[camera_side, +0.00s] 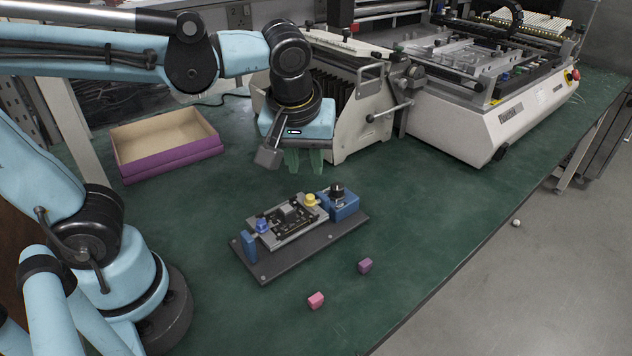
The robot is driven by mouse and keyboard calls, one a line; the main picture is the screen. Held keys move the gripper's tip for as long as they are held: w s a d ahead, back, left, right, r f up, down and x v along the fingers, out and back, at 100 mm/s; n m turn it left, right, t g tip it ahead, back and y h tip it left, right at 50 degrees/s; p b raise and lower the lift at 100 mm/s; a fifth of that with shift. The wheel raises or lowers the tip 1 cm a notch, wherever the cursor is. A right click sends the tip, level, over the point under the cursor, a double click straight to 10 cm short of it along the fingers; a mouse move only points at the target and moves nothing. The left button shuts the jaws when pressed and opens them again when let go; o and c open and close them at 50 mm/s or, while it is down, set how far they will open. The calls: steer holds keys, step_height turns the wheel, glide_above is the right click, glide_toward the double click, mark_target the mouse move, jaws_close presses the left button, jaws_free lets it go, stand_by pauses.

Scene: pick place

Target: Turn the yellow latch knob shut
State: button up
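The yellow latch knob (310,199) sits on the upper right part of a fixture with a dark base plate (262,271). Next to it are a dark circuit board (288,222), a blue knob (262,226) at the left and a blue block with a black knob (341,203) at the right. My gripper (304,162) hangs above and behind the fixture, apart from the yellow knob. Its greenish fingers point down and blend with the green table, so their opening is unclear. The exact angle of the latch is too small to tell.
A purple open box (172,160) stands at the back left. A pink cube (316,300) and a purple cube (365,265) lie in front of the fixture. A grey machine (340,115) stands close behind my gripper. The green table is clear right of the fixture.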

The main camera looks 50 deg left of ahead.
mark_target(310, 196)
steer(key=shift+w+a+f+n+g+y, duration=0.15)
steer(key=shift+w+a+f+n+y, duration=0.4)
steer(key=shift+f, duration=1.05)
steer(key=shift+w+a+f+n+g+y, duration=0.1)
steer(key=shift+w+a+f+n+g, duration=0.2)
steer(key=shift+f+n, duration=0.9)
steer(key=shift+w+a+f+n+g+y, duration=0.15)
steer(key=shift+w+f+n+y, duration=0.3)
steer(key=shift+f, duration=1.5)
steer(key=shift+c, duration=0.3)
jaws_close()
